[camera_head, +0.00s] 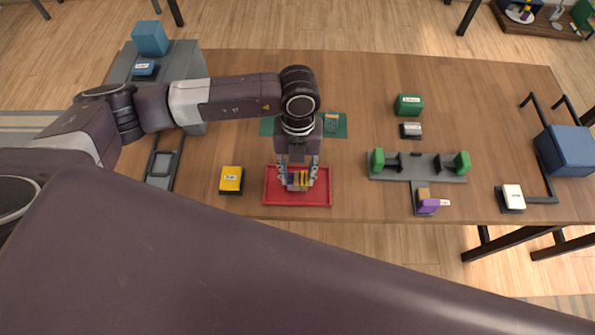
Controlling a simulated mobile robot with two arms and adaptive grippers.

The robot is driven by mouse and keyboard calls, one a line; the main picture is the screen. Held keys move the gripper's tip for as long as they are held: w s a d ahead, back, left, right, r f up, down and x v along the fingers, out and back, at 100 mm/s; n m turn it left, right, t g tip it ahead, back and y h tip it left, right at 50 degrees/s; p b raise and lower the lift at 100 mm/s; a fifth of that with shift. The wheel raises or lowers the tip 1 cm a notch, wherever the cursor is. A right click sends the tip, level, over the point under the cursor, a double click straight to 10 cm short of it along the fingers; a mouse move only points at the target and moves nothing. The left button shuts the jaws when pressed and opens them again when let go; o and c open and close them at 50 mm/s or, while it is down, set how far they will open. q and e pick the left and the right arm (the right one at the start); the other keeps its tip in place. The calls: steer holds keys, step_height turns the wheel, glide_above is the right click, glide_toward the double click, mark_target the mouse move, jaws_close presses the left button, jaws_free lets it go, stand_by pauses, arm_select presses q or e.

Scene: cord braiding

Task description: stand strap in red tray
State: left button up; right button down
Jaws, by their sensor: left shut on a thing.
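The red tray (320,198) lies on the wooden table near its front edge. My left gripper (298,184) points down over the tray and is shut on a small yellow and dark piece, probably the strap (303,178). The fingers cover part of it. I cannot tell whether it touches the tray floor. My right gripper is not in view; a large dark arm link of mine crosses the foreground.
A yellow block (231,179) on a dark base stands left of the tray. A grey fixture with green ends (418,167) stands right of it. A green mat (338,124) lies behind the tray. A blue box (566,150) is at the far right.

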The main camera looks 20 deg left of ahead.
arm_select(q)
steer(key=shift+f, duration=0.2)
steer(key=o, duration=1.2)
steer(key=shift+o, duration=0.3)
steer(key=shift+r, duration=0.2)
